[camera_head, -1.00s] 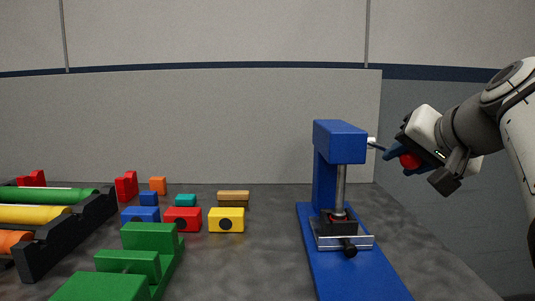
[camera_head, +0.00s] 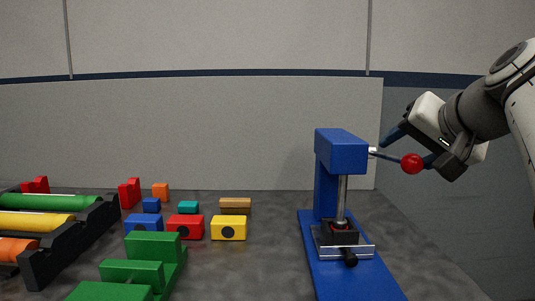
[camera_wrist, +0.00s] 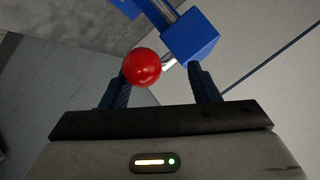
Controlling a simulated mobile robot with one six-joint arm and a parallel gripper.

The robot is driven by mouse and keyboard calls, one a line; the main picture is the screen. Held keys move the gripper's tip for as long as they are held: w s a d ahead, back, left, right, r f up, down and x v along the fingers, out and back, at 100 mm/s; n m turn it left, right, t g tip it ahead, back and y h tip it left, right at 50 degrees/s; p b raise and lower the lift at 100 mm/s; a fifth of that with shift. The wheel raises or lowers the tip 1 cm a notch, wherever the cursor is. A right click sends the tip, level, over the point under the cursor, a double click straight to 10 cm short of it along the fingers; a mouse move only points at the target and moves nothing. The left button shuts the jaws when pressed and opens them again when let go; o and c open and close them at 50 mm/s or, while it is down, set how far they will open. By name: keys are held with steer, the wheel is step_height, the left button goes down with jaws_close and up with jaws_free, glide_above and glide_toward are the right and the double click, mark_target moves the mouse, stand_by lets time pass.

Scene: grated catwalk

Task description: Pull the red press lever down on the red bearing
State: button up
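The blue press (camera_head: 342,150) stands at the right. Its lever (camera_head: 387,156) sticks out to the right, tilted slightly down, and ends in a red ball knob (camera_head: 411,163). The knob also shows in the wrist view (camera_wrist: 141,67). My gripper (camera_head: 411,147) is open at the knob, its blue fingers apart; in the wrist view the knob is near the left finger. Contact cannot be told. Below the ram (camera_head: 342,197), a little red of the bearing (camera_head: 340,223) shows in a black holder (camera_head: 340,236); the rest is hidden.
The blue press base (camera_head: 350,280) lies on the dark grey table. Left of it are several coloured blocks (camera_head: 228,227), green stepped pieces (camera_head: 135,272) and a black rack (camera_head: 70,240) with coloured rollers. Table between blocks and press is clear. A wall stands behind.

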step_height(320, 180, up, 6)
steer(key=shift+r+p, duration=0.25)
steer(key=shift+p, duration=0.7)
